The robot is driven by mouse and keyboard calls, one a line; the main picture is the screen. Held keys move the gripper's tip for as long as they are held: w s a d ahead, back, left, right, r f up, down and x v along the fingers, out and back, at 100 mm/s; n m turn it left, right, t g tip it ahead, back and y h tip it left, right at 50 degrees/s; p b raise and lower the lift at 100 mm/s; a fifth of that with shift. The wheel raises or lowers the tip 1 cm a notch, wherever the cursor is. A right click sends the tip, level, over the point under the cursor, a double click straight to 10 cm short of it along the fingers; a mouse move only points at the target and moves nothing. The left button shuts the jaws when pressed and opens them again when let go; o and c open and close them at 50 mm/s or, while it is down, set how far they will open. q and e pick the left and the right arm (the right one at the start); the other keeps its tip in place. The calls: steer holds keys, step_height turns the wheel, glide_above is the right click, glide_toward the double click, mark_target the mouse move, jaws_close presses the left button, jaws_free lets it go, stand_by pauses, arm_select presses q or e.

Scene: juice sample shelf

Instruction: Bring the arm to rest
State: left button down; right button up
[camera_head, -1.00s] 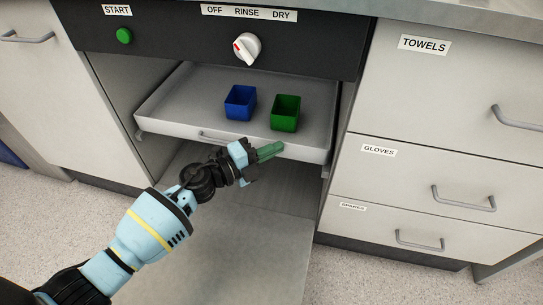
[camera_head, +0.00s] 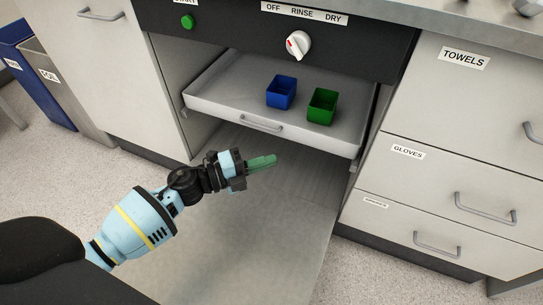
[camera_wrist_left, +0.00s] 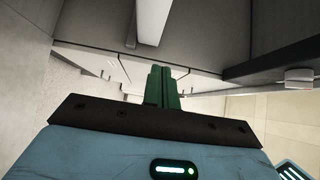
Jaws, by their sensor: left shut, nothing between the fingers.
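My left arm comes in from the lower left in the head view. Its gripper (camera_head: 262,162) has green fingers, which are shut together with nothing between them. It hangs in the open space in front of and below the pulled-out tray, apart from the tray. In the left wrist view the green fingers (camera_wrist_left: 162,88) lie side by side, closed and empty. My right gripper is in neither view.
The white tray (camera_head: 215,103) is pulled out under a black panel and holds a blue bin (camera_head: 281,92) and a green bin (camera_head: 323,106). The panel carries a white knob (camera_head: 298,45) and a green button (camera_head: 187,22). Closed drawers stand at right; bins (camera_head: 38,80) stand at far left. The floor in front is clear.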

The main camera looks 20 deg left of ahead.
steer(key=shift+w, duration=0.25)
